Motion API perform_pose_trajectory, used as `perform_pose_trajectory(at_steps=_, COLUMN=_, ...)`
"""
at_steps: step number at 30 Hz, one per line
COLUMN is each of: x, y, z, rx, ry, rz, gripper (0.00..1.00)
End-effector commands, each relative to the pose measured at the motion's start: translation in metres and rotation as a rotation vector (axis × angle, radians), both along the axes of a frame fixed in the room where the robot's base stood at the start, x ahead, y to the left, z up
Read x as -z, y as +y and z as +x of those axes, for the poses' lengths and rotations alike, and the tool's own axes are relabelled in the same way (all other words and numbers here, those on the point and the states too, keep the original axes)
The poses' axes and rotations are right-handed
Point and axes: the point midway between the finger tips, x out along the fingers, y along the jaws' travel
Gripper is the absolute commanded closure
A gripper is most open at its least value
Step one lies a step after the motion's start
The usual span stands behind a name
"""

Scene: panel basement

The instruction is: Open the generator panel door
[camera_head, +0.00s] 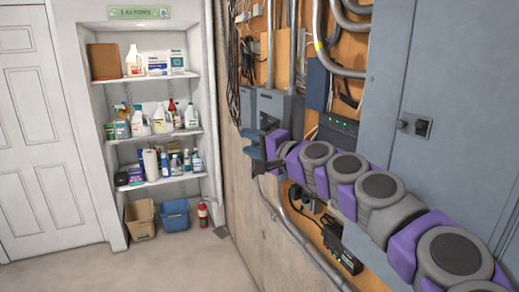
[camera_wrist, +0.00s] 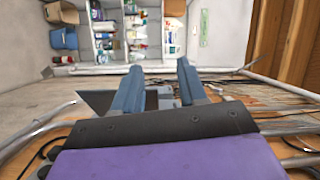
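A large grey metal panel door (camera_head: 450,110) fills the right of the head view, with a small dark latch (camera_head: 413,125) near its left edge; it looks shut. Smaller grey boxes (camera_head: 278,108) are mounted on the wall farther left, just behind my gripper (camera_head: 254,151). I cannot tell which of these is the generator panel. In the wrist view my gripper (camera_wrist: 159,66) has its two blue-grey fingers apart, with nothing held between them. A grey box surface (camera_wrist: 95,102) lies beyond and below the fingers there; contact cannot be told.
Cables, conduits (camera_head: 334,68) and a black device with green lights (camera_head: 338,126) crowd the wooden wall board. Shelves (camera_head: 152,135) of bottles stand at the back, with two bins and a red extinguisher (camera_head: 203,215) below. Floor (camera_head: 185,262) at left is clear.

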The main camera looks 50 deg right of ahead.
Motion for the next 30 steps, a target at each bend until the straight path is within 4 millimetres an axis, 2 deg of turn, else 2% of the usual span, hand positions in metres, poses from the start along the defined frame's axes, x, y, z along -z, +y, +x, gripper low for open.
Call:
perform_pose_trajectory(at_steps=8, x=0.003, y=0.002, z=-0.028, rx=0.003, ry=0.001, rz=0.016, gripper=0.58)
perform_pose_trajectory(at_steps=15, x=0.0, y=0.022, z=-0.046, rx=0.004, ry=0.001, rz=0.012, gripper=0.58)
perform_pose_trajectory(at_steps=21, x=-0.002, y=0.038, z=-0.049, rx=0.002, ry=0.003, rz=0.005, gripper=0.58)
perform_pose_trajectory(at_steps=28, x=0.0, y=0.028, z=-0.05, rx=0.001, ry=0.003, rz=0.012, gripper=0.58)
perform_pose_trajectory(at_steps=30, x=0.001, y=0.025, z=-0.05, rx=0.001, ry=0.004, rz=0.013, gripper=0.63)
